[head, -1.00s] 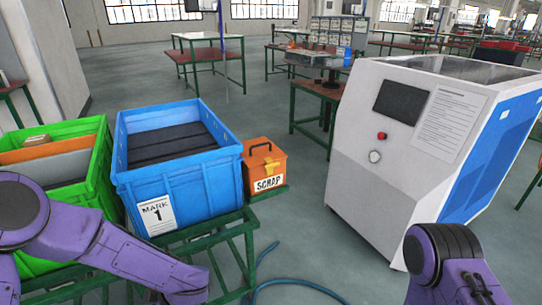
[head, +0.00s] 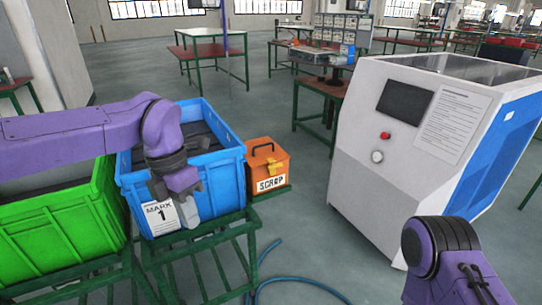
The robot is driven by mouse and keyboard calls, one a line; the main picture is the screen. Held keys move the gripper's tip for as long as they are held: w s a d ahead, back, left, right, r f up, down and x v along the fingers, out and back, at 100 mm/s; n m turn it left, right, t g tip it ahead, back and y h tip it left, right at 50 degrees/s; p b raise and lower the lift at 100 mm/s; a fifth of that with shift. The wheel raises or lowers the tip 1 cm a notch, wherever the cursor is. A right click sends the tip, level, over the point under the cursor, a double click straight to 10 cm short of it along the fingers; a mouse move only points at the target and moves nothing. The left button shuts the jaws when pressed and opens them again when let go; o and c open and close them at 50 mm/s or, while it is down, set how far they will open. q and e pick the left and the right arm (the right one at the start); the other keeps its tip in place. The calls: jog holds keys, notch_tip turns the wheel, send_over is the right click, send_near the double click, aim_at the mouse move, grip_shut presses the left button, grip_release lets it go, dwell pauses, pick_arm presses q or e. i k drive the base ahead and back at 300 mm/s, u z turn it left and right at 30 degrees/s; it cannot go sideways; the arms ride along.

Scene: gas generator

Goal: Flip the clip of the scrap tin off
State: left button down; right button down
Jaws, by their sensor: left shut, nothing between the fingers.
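The scrap tin (head: 268,168) is an orange box with a dark handle on its lid and a white SCRAP label on its front. It stands on the green rack just right of the blue crate. Its yellow clip (head: 274,167) is on the front, above the label; I cannot tell its exact position. My left gripper (head: 188,218) points down in front of the blue crate's MARK 1 label, left of the tin and apart from it. It is shut and empty. My right arm shows at the lower right, but its gripper is out of view.
The blue crate (head: 222,178) stands between my left arm and the tin's left side. A green crate (head: 60,235) is at the left. A white and blue machine (head: 385,170) stands at the right. A blue hose (head: 290,282) lies on the floor. Floor between tin and machine is clear.

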aim_at(272, 167)
jog(key=u, duration=0.45)
jog(key=i, duration=0.75)
jog(key=z, duration=0.45)
jog(key=i, duration=0.7)
jog(key=z, duration=0.8)
